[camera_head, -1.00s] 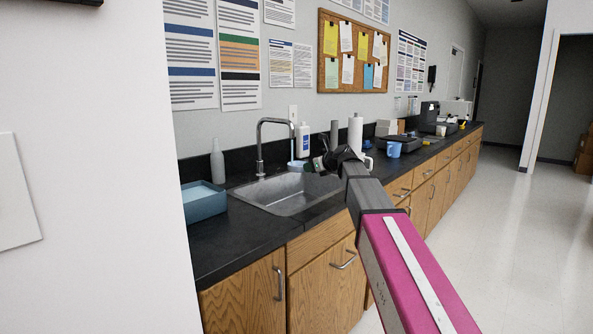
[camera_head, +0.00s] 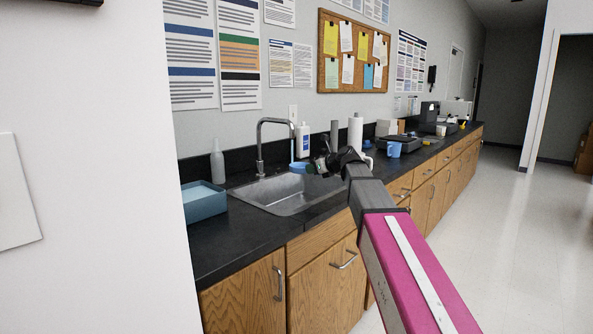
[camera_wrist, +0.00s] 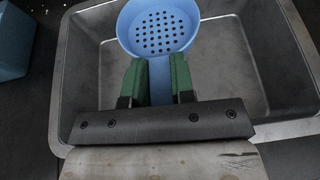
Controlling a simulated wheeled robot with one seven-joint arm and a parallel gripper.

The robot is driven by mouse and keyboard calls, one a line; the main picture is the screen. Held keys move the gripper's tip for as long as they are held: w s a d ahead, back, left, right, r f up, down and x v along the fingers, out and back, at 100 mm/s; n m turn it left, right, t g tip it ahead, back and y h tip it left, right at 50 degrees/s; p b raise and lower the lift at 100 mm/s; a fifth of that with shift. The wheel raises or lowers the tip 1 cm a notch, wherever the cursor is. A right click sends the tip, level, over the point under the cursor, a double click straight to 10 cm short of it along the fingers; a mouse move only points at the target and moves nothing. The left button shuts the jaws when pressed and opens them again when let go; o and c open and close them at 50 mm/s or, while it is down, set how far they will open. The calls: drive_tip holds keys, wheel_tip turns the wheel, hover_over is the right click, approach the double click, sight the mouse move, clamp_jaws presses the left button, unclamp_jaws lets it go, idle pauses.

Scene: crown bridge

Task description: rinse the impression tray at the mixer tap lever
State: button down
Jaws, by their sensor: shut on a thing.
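The impression tray is a light blue round dish with holes and a handle; it shows in the wrist view (camera_wrist: 157,32) and small in the head view (camera_head: 298,165). My gripper (camera_wrist: 158,78) has its green fingers shut on the tray's handle; in the head view my gripper (camera_head: 313,168) is over the right side of the sink. The tray is held above the grey sink basin (camera_head: 290,195). The curved mixer tap (camera_head: 260,150) stands behind the sink, its spout end above the tray. A thin pale line hangs below the spout, perhaps water. I cannot make out the tap lever.
A blue box (camera_head: 204,203) and a grey bottle (camera_head: 217,161) stand left of the sink. A white bottle (camera_head: 303,140), a paper roll (camera_head: 355,134) and a blue mug (camera_head: 394,150) stand behind and right. The front counter edge is clear at left.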

drive_tip(key=shift+s+d, duration=0.6)
drive_tip(key=shift+d, duration=0.25)
drive_tip(key=shift+s+d, duration=0.55)
drive_tip(key=shift+d, duration=0.3)
drive_tip(key=shift+s+d, duration=0.6)
drive_tip(key=shift+d, duration=0.25)
drive_tip(key=shift+r, duration=0.1)
drive_tip(key=s+d+r, duration=0.2)
drive_tip(key=d+r, duration=0.1)
drive_tip(key=d, duration=0.1)
drive_tip(key=shift+s+r, duration=0.4)
